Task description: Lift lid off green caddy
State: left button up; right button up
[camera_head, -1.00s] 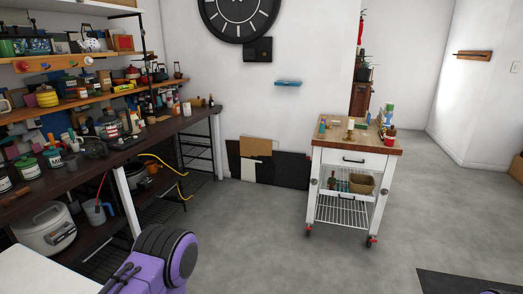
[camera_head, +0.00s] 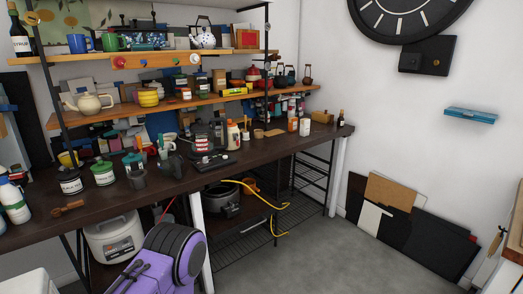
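A squat canister with a green lid and a pale label (camera_head: 103,173) stands upright on the dark worktop at the left, and its lid is on. It may be the green caddy; I cannot be sure. A small teal-topped container (camera_head: 133,162) stands just to its right, partly behind a grey cup. A purple link of my arm is at the bottom, in front of the lower shelf. Neither gripper is in view.
The dark worktop (camera_head: 262,152) is crowded. A dark-lidded jar (camera_head: 70,182) stands left of the canister, a grey cup (camera_head: 137,179) to its right, and a wooden scoop (camera_head: 68,208) in front. Shelves of crockery hang above. Grey floor (camera_head: 310,262) is clear at right.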

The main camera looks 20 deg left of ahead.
aim_at(101, 166)
jog(key=u, duration=0.9)
jog(key=i, duration=1.7)
jog(key=u, duration=0.9)
